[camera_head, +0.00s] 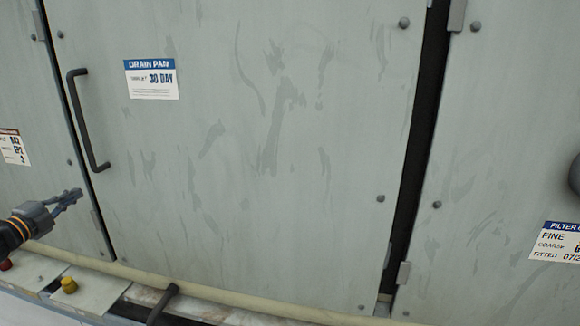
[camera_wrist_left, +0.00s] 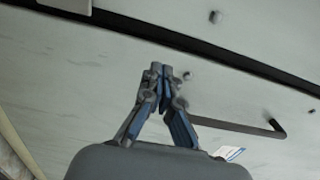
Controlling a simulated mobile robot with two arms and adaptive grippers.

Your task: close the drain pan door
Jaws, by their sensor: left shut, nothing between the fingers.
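The drain pan door (camera_head: 270,150) is a large grey-green panel with a "DRAIN PAN" label (camera_head: 151,79) near its upper left. Its dark bar handle (camera_head: 86,120) runs down the left edge. Dark gaps show along both side edges of the door, the wider one on the right. My left gripper (camera_head: 78,194) is shut and empty, in front of the panels, below and left of the handle. In the left wrist view its fingertips (camera_wrist_left: 161,70) meet, with the handle (camera_wrist_left: 245,127) to their right. I cannot tell whether it touches the door. My right gripper is out of view.
A neighbouring panel (camera_head: 500,130) with a filter label (camera_head: 556,241) stands at right, another panel (camera_head: 20,100) at left. Along the bottom run a pale ledge or pipe (camera_head: 240,300), a yellow knob (camera_head: 68,285), a red knob (camera_head: 5,264) and a dark handle (camera_head: 162,303).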

